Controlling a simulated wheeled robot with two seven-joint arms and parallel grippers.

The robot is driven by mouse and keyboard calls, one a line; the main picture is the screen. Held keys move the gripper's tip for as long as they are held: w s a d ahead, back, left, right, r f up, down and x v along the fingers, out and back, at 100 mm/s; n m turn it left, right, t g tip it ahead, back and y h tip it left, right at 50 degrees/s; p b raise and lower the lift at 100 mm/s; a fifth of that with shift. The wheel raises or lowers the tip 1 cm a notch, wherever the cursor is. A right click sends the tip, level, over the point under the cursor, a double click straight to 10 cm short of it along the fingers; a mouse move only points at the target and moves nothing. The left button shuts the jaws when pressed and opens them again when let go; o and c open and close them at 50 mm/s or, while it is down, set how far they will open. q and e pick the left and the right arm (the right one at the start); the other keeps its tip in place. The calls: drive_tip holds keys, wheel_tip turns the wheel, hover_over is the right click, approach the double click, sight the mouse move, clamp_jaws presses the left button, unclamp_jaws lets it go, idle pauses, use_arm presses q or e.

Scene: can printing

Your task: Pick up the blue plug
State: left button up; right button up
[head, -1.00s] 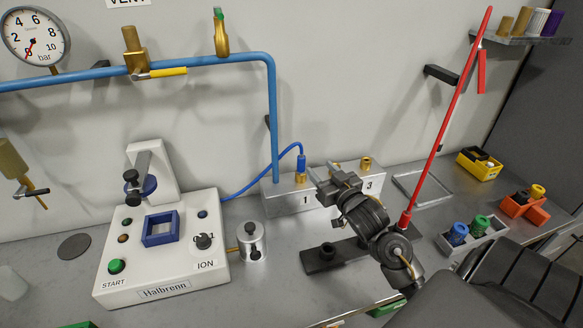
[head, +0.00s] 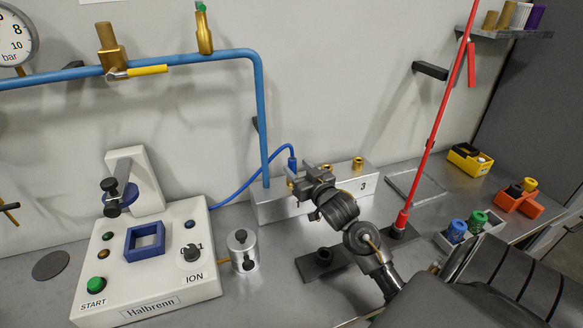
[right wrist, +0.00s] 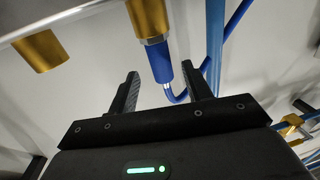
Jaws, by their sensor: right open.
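The blue plug (head: 292,164) stands upright at the left end of the grey block, with a blue hose (head: 240,190) running from it to the white Halbrenn machine. In the right wrist view the blue plug (right wrist: 161,64) meets a brass fitting (right wrist: 148,18). My right gripper (head: 297,179) is open beside the plug. In the right wrist view my right gripper (right wrist: 161,72) has one finger on each side of the plug, with gaps visible, and nothing is gripped. My left gripper is not in view.
The grey block (head: 270,209) carries more brass fittings, one (head: 358,163) above the number 3. A red pole (head: 432,140) rises right of my arm. The white machine (head: 150,270) and a small metal cylinder (head: 242,250) stand left. A blue pipe (head: 262,120) runs down close by.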

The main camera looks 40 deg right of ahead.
sight(289, 159)
drive_tip(key=shift+w+r+p, duration=0.3)
drive_tip(key=shift+w+p, duration=0.05)
drive_tip(key=shift+w, duration=0.1)
drive_tip(key=w, duration=0.1)
drive_tip(key=w+p, duration=0.1)
drive_tip(key=w, duration=0.1)
drive_tip(key=shift+w+d+f+p, duration=0.1)
drive_tip(key=shift+w+d+p, duration=0.15)
drive_tip(key=shift+w+p, duration=0.1)
drive_tip(key=shift+w+d+f, duration=0.1)
drive_tip(key=shift+w, duration=0.3)
drive_tip(key=shift+s, duration=0.1)
clamp_jaws()
